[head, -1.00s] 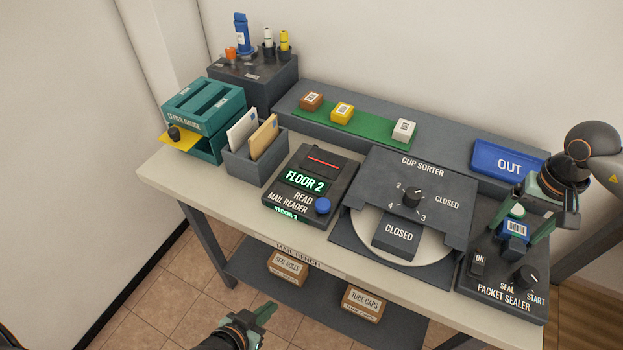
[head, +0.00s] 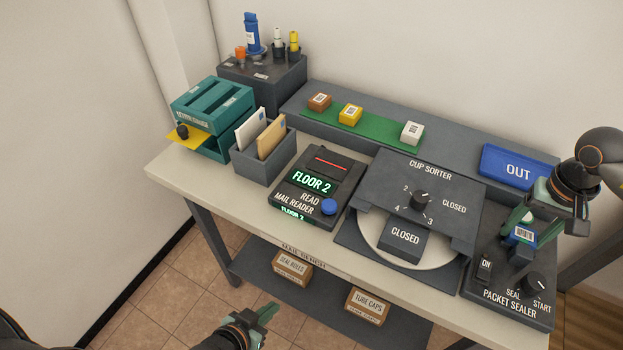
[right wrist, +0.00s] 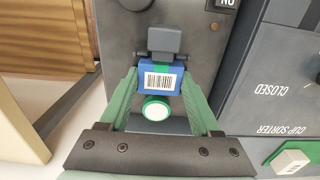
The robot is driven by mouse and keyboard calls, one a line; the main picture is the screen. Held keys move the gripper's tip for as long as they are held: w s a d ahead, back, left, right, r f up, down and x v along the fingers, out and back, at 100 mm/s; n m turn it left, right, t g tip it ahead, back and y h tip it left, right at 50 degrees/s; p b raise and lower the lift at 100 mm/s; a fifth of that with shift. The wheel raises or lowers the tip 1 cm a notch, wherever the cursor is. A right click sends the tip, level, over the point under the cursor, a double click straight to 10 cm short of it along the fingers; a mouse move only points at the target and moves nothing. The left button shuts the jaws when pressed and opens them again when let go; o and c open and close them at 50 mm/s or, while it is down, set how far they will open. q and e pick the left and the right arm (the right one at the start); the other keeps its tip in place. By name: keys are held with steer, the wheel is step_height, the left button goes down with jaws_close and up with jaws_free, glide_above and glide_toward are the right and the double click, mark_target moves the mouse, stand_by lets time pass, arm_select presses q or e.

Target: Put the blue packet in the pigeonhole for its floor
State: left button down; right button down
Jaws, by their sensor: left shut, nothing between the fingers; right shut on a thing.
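The blue packet (head: 523,236) has a white barcode label and sits at the packet sealer (head: 510,300) on the right of the bench. My right gripper (right wrist: 158,84) is shut on it, with a green finger on either side. In the right wrist view the packet (right wrist: 159,78) lies beside a dark grey block (right wrist: 164,40). The mail reader (head: 316,190) shows "FLOOR 2" in green. My left gripper (head: 268,312) is shut and empty, low in front of the bench. I see no clearly marked floor pigeonholes.
The cup sorter (head: 415,205) reads "CLOSED". Behind are a blue OUT tray (head: 517,168) and small parcels on a green mat (head: 375,128). A letter box (head: 262,160) and teal letter gauge (head: 212,110) stand left. Boxes lie on the lower shelf (head: 330,297).

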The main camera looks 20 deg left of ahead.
steer(key=shift+r+p, duration=0.75)
steer(key=shift+r, duration=0.5)
steer(key=shift+r+p, duration=0.65)
steer(key=shift+r, duration=0.4)
